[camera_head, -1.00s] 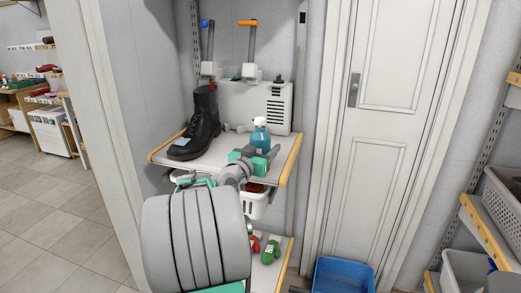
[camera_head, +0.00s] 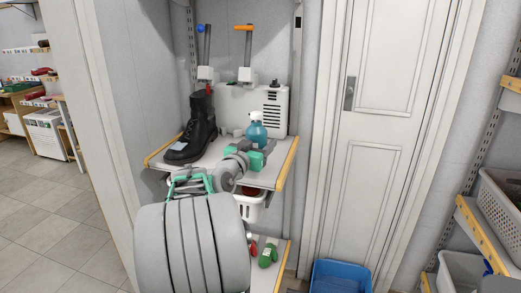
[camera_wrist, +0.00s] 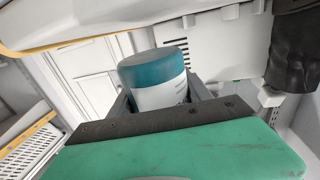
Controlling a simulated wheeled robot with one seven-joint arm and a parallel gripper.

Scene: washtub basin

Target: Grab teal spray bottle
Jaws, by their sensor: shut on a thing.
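The teal spray bottle (camera_head: 257,130), with a white spray head, is above the shelf board on the right side of the unit. My gripper (camera_head: 258,150) is around it, at its lower part in the head view. In the wrist view, where the scene appears upside down, the bottle's teal base and white label (camera_wrist: 158,85) show between the jaws (camera_wrist: 160,103). The jaws are shut on it. The base appears clear of the shelf board, though the gap is small. My arm hides part of the shelf and the bottle's lower part in the head view.
A black boot (camera_head: 196,132) stands on the shelf (camera_head: 212,160) left of the bottle. A white vented box (camera_head: 272,108) is close behind. A white basket (camera_head: 250,207) hangs below. A blue tub (camera_head: 342,276) is on the floor by the door (camera_head: 385,150).

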